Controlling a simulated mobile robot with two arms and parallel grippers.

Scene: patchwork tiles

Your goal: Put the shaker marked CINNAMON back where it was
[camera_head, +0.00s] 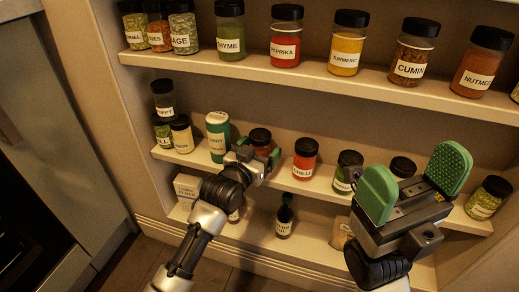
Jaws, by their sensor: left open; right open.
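No label reading CINNAMON is legible in the head view. A dark-lidded jar with reddish-brown contents (260,136) stands on the middle shelf (325,186), its label hidden behind my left gripper. My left gripper (258,154) is open at that jar, with its green fingers around or just in front of it; I cannot tell whether they touch it. My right gripper (413,181) is open and empty, its green pads raised in front of the right part of the middle shelf. A dark-lidded jar (402,167) behind it is partly hidden, and its label is out of sight.
The top shelf (270,72) holds a row of labelled jars, including paprika (285,45) and cumin (412,60). On the middle shelf, a green canister (218,137) stands left of my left gripper and a chilli jar (305,162) right of it. A bottle (284,220) stands below.

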